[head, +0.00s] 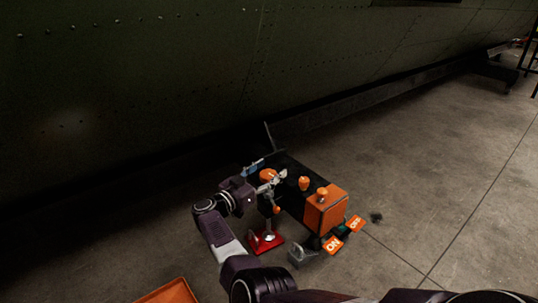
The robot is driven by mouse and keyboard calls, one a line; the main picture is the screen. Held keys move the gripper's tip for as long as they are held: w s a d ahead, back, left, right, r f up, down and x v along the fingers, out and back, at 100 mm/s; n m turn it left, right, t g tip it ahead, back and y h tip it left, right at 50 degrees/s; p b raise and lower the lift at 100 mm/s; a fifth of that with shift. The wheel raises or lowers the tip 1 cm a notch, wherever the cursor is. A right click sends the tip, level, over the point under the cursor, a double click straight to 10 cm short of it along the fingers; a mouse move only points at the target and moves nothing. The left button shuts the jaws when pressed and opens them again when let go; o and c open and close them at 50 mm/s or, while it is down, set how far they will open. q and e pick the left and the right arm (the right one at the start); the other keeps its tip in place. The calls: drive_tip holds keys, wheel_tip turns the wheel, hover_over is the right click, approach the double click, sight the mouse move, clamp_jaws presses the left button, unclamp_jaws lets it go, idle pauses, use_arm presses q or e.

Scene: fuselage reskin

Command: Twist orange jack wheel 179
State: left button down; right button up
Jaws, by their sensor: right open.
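An orange disc, likely the jack wheel (266,174), shows just behind my right gripper in the head view. It is small and partly hidden by the fingers. My right gripper (276,181) is open, its fingers at the near side of the disc. I cannot tell whether they touch it. Below the gripper, a thin post rises from a red base (266,242) on the floor, with an orange knob (276,209) beside it. My left gripper is not in view.
An orange box (325,211) stands right of the gripper, with a smaller orange piece (304,184) behind it. The dark green fuselage (150,90) rises behind.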

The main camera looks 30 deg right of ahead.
sight(269, 172)
wheel_tip(269, 172, up, 8)
drive_tip(key=shift+f, duration=0.15)
idle(0.6)
